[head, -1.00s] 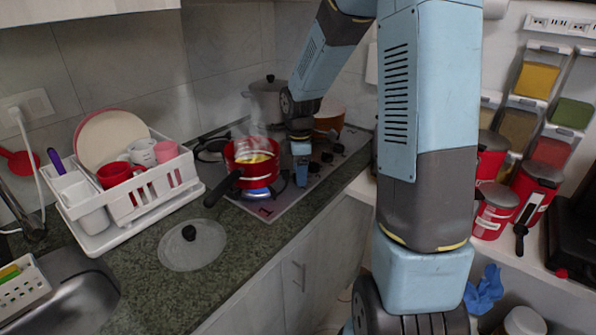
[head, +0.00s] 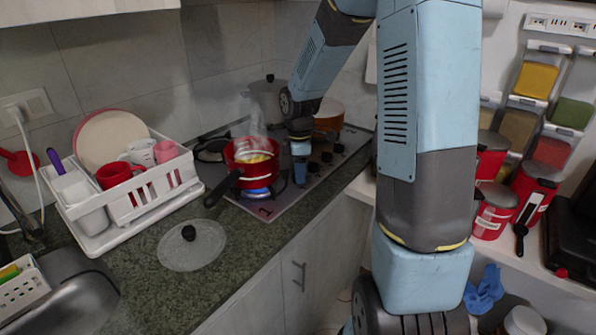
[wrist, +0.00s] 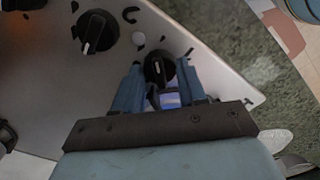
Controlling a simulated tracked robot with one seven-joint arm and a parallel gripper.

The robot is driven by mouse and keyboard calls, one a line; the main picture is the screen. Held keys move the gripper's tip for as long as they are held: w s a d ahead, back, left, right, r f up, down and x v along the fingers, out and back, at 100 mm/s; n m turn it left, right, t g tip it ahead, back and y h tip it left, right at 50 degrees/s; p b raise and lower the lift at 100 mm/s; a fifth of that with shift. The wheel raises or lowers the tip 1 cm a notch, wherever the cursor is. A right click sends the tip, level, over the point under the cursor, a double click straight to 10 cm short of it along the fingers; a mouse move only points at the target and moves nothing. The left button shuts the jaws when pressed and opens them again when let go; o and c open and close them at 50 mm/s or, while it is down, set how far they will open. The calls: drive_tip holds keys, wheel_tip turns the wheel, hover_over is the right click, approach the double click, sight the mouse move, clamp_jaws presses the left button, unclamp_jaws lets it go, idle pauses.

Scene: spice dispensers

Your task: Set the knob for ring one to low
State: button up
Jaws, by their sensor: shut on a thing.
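The stove (head: 268,208) is set in the dark counter, with a row of black knobs along its right side. The front part of the stove carries a red mark that looks like "1". In the wrist view, my gripper (wrist: 160,82) is shut on a black knob (wrist: 158,66) with a white pointer line, nearest the stove's corner. Another knob (wrist: 97,33) with a white line stands up and to the left, apart from the gripper. In the head view, my gripper (head: 300,178) is at the near end of the knob row. A blue flame (head: 257,193) burns under the red pot.
The red pot (head: 250,165) steams on the front burner, its black handle pointing left and forward. A glass lid (head: 192,246) lies on the counter. A white dish rack (head: 150,205) stands at left. An orange pot (head: 328,118) and a grey pot (head: 268,95) stand behind.

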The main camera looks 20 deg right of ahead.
drive_tip(key=shift+s+m, duration=0.1)
drive_tip(key=shift+m, duration=1.5)
drive_tip(key=o, duration=1)
drive_tip(key=shift+o, duration=0.2)
drive_tip(key=shift+r, duration=0.6)
wheel_tip(320, 180, up, 12)
drive_tip(key=shift+r, duration=0.25)
